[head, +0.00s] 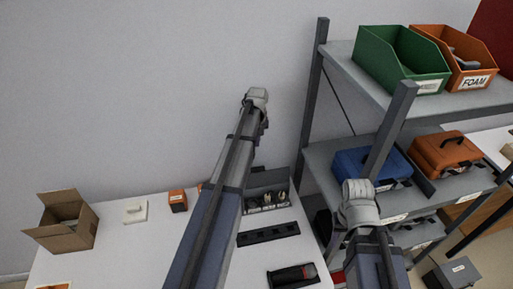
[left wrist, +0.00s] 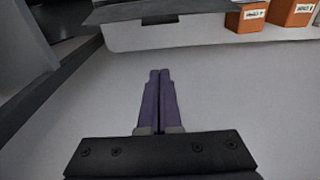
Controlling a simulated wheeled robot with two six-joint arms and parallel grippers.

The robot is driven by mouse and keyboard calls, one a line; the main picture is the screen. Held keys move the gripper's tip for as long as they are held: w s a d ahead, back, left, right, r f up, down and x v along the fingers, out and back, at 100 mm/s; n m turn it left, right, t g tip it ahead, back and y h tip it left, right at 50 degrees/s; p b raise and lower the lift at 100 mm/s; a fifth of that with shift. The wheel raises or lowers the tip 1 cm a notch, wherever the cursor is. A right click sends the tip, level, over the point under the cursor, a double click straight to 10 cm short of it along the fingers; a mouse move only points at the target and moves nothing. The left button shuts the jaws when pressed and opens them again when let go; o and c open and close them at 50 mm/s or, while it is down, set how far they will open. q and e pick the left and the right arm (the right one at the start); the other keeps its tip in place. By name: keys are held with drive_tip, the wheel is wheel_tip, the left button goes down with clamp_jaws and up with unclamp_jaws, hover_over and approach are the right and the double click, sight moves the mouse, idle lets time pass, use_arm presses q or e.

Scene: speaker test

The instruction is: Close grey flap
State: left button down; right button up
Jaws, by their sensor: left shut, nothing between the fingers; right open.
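A dark grey flap (head: 268,178) stands raised at the back of a grey bin (head: 267,199) on the white table. Black and white items show in the bin's open front. My left gripper (head: 256,97) is high above and behind the table, apart from the flap in the head view. In the left wrist view its purple fingers (left wrist: 160,72) are shut together with nothing between them. A dark grey panel (left wrist: 155,12) lies beyond them; I cannot tell if it is the flap. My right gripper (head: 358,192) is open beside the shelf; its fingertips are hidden.
The table (head: 130,245) carries an open cardboard box (head: 72,236), a white block (head: 135,212), a small orange box (head: 178,200) and a black tray (head: 268,234). A shelf rack (head: 325,70) with green (head: 385,65) and orange bins stands at right, close to my right arm.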

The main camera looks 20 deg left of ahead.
use_arm(q)
drive_tip(key=b, duration=1)
hover_over(258, 177)
drive_tip(key=w+a, duration=0.4)
drive_tip(key=w, duration=0.2)
wheel_tip(258, 177, down, 10)
drive_tip(key=s+d, duration=0.1)
drive_tip(key=s+d+r+p, duration=0.1)
drive_tip(key=s+p, duration=0.1)
drive_tip(key=shift+s+d+r, duration=0.1)
drive_tip(key=shift+d+r, duration=0.2)
drive_tip(key=shift+d, duration=0.1)
drive_tip(key=shift+s, duration=0.1)
drive_tip(key=shift+s+d, duration=0.2)
drive_tip(key=shift+d, duration=0.05)
